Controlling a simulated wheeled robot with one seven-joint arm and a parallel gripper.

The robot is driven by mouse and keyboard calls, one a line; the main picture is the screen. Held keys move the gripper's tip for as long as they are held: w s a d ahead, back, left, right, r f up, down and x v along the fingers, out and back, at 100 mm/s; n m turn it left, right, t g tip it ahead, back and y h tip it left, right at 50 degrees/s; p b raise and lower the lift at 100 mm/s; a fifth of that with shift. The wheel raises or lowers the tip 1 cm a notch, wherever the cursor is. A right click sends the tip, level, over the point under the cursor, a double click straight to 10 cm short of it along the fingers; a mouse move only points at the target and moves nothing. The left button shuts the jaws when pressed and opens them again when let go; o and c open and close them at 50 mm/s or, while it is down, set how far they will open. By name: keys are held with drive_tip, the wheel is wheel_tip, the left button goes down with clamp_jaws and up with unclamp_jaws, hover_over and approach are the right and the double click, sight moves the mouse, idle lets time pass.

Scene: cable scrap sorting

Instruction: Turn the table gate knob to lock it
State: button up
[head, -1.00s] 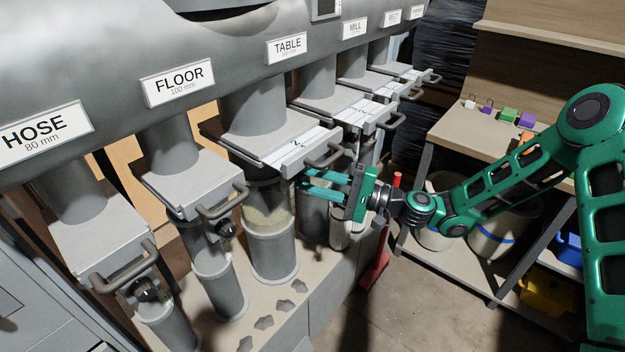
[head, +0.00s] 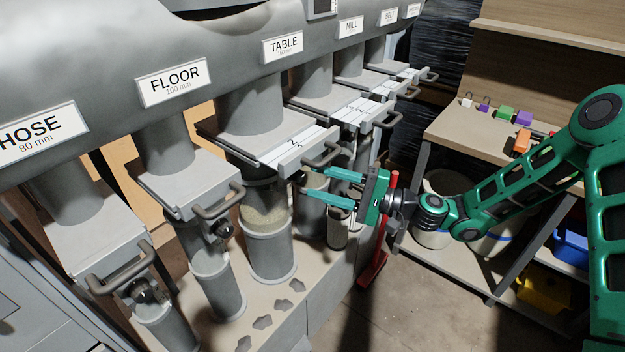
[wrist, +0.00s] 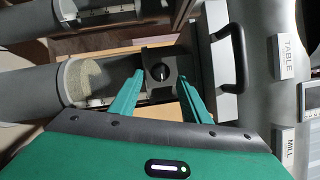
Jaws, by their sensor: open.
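The table gate (head: 262,143) is under the TABLE label (head: 282,46), with its slide pulled out and a white marked strip showing behind its handle (head: 323,154). In the wrist view its dark round knob (wrist: 161,72) sits in a dark bracket, with a thin pale mark running nearly up and down the picture. In the head view the knob is only a small dark spot, hard to make out. My gripper (head: 306,182) is open and empty below the handle. In the wrist view its fingertips (wrist: 160,78) lie either side of the knob; contact cannot be told.
The floor gate (head: 190,178) and hose gate (head: 95,240) stand to the left, with handles sticking out. The mill gate (head: 345,108) is close behind my gripper. A red post (head: 378,250) stands by my wrist. A shelf bench (head: 470,130) is at right.

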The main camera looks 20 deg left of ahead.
drive_tip(key=d, duration=0.7)
drive_tip(key=shift+d+f, duration=0.25)
drive_tip(key=shift+f, duration=0.2)
drive_tip(key=s+d+f+n+g+h, duration=0.2)
drive_tip(key=s+d+f+n+h, duration=0.2)
drive_tip(key=d+f+h, duration=0.5)
drive_tip(key=s+d+r+t+h, duration=0.1)
drive_tip(key=d+r+h, duration=0.1)
drive_tip(key=d, duration=0.6)
drive_tip(key=s+d+r+h, duration=0.1)
drive_tip(key=s+d+h, duration=0.15)
drive_tip(key=d, duration=0.65)
drive_tip(key=s+d+r+m+h, duration=0.2)
drive_tip(key=s+d+r, duration=0.15)
drive_tip(key=d, duration=0.35)
drive_tip(key=s+d+r+m+h, duration=0.1)
drive_tip(key=s+d+r+h, duration=0.2)
drive_tip(key=d, duration=0.4)
drive_tip(key=s+d+r+m, duration=0.2)
drive_tip(key=s+d, duration=0.2)
drive_tip(key=s, duration=0.3)
drive_tip(key=s+d+r+m, duration=0.2)
drive_tip(key=s+d+r, duration=0.1)
drive_tip(key=s, duration=0.4)
drive_tip(key=shift+d+r+t, duration=0.2)
drive_tip(key=shift+d+t, duration=0.1)
drive_tip(key=shift+d, duration=0.15)
drive_tip(key=shift+w+h, duration=0.1)
drive_tip(key=shift+h, duration=0.15)
